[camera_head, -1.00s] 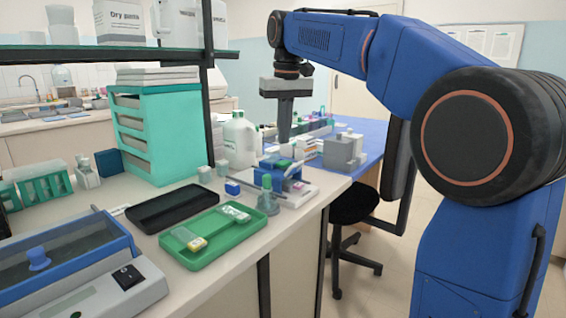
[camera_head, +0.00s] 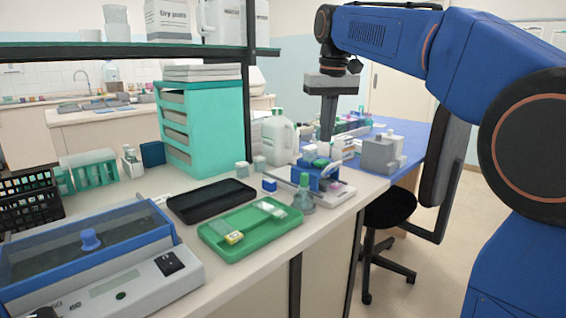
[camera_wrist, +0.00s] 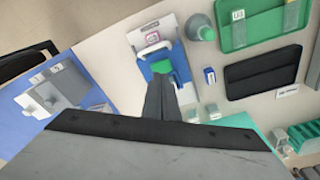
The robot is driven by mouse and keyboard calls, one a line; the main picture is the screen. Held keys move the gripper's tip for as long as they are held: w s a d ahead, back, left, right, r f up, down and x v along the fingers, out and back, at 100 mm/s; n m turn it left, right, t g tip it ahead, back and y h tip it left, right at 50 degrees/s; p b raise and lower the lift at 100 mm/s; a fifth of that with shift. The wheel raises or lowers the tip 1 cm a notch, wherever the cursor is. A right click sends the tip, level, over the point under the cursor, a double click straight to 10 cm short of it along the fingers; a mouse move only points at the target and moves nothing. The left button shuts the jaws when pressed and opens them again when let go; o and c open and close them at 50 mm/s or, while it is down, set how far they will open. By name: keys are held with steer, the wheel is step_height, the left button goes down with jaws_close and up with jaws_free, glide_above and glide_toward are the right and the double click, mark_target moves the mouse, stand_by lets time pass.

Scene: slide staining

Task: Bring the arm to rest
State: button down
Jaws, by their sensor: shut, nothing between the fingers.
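My gripper (camera_head: 327,136) is shut and empty, pointing down above the bench near the blue staining device. It also shows in the wrist view (camera_wrist: 163,82), its closed fingers in front of that device. My blue arm reaches in from the right and hangs the gripper over the back part of the bench. The blue device (camera_head: 318,178) sits on a white base on the bench, with green on its top; the fingertips look above it, with the exact gap hard to tell.
A green tray (camera_head: 232,252) holding slide holders, a black tray (camera_head: 190,208) and a green-capped bottle (camera_head: 304,196) stand nearby. A white jug (camera_head: 272,140) and teal drawer unit (camera_head: 228,112) are behind. A black stool (camera_head: 388,212) is by the blue table (camera_head: 416,134).

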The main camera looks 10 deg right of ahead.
steer(key=s+d+f+t, duration=0.1)
steer(key=s+d+f, duration=0.2)
steer(key=s+f, duration=1.2)
steer(key=s+d+f+m+t, duration=0.1)
steer(key=s+d+f+t, duration=0.1)
steer(key=s+f, duration=1.3)
steer(key=shift+s+d+f, duration=0.3)
steer(key=shift+s+d, duration=0.5)
steer(key=shift+s, duration=0.25)
